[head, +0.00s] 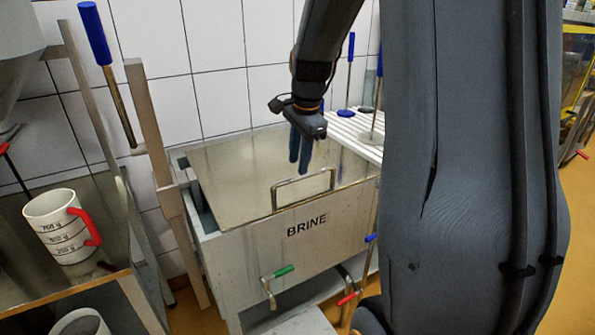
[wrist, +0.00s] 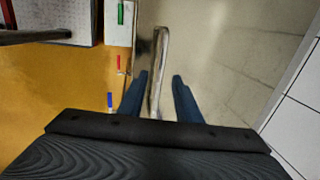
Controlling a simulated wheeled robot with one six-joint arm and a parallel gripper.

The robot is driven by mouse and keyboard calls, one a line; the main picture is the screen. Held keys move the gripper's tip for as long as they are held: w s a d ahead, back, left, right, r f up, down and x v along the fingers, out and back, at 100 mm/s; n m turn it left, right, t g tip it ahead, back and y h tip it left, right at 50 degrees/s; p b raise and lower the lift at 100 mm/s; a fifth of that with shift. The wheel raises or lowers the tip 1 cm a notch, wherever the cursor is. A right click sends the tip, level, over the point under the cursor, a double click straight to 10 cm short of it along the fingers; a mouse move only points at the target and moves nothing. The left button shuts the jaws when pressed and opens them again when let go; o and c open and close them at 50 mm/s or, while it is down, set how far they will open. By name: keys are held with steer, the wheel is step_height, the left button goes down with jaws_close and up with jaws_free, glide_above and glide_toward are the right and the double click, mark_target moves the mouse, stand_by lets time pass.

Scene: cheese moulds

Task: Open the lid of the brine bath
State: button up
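The brine bath (head: 310,245) is a grey metal tank marked BRINE, standing against the tiled wall. Its flat metal lid (head: 235,175) lies shut over the top, and it also shows in the wrist view (wrist: 235,75). A bar handle (head: 303,184) stands at the lid's front edge. My gripper (head: 300,168) is above the lid near this handle, fingers pointing down. In the wrist view my gripper (wrist: 160,85) is open, and the handle (wrist: 160,55) appears between its two fingers. The fingertips look a little above the handle; I see no contact.
Green (head: 284,271), red (head: 347,299) and blue (head: 371,238) valve levers are at the tank's front. A white slatted rack (head: 352,130) with blue-handled tools is at the tank's right. A measuring cup (head: 55,225) with a red handle stands on the left table (head: 110,215).

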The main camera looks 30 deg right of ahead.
mark_target(296, 177)
steer(key=shift+w+f, duration=0.2)
steer(key=shift+f, duration=0.9)
steer(key=shift+w+f, duration=0.2)
steer(key=shift+f, duration=0.85)
steer(key=shift+c, duration=0.3)
jaws_close()
